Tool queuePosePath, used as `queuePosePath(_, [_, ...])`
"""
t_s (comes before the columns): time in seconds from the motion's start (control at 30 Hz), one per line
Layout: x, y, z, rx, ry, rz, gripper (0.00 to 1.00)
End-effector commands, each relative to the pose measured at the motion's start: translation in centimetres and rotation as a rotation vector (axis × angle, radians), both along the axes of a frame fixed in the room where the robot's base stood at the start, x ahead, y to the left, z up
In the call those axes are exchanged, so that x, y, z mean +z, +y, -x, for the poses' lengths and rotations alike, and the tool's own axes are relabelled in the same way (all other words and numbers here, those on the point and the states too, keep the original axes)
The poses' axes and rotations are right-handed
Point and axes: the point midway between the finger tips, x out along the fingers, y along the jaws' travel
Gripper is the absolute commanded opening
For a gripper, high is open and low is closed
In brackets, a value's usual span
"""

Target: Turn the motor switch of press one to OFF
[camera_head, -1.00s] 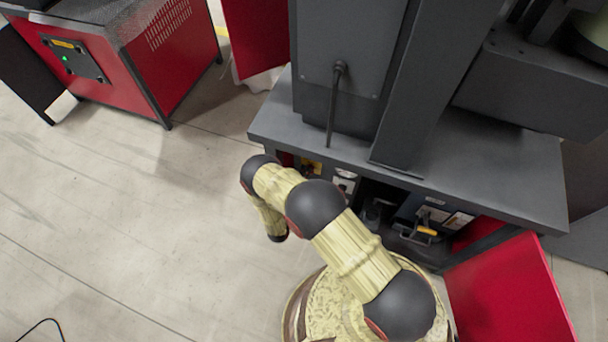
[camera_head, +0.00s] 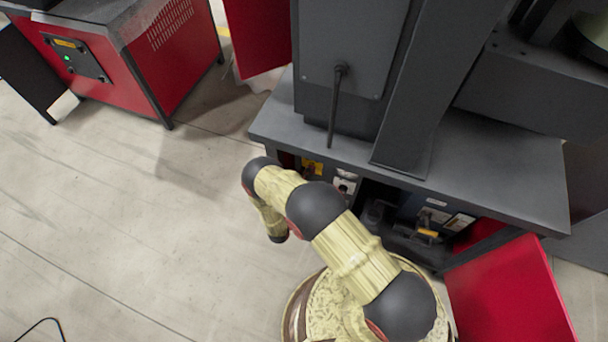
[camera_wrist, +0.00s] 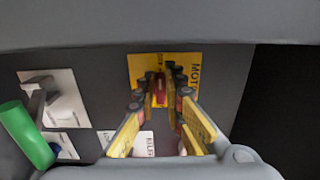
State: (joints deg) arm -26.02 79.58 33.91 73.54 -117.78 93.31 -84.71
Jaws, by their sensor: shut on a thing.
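The motor switch (camera_wrist: 160,88) is a red handle on a yellow plate (camera_wrist: 140,64) with partly hidden lettering that reads "MOT". In the wrist view, the two fingers of my gripper (camera_wrist: 161,86) stand on either side of the red handle, closed in on it. The finger pads hide the handle's edges. In the head view, the yellow plate (camera_head: 318,167) shows in small on the front of the dark press (camera_head: 480,175), under its table edge. My arm comes in from below, and my gripper cannot be made out there.
An open red door (camera_head: 510,290) stands at the press's right. Open floor (camera_head: 120,230) lies to the left.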

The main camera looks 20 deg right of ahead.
Motion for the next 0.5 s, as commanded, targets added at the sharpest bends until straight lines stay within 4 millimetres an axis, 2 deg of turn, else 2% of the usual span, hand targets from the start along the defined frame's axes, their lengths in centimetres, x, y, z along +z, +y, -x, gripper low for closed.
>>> queuePosePath(0.23, [-0.14, 0.08, 0.0, 0.003, 0.002, -0.002, 0.0])
queuePosePath(0.27, [-0.14, 0.08, 0.0, 0.003, 0.002, -0.002, 0.11])
queuePosePath(0.5, [-0.08, 0.04, -0.01, 0.002, 0.001, -0.002, 0.25])
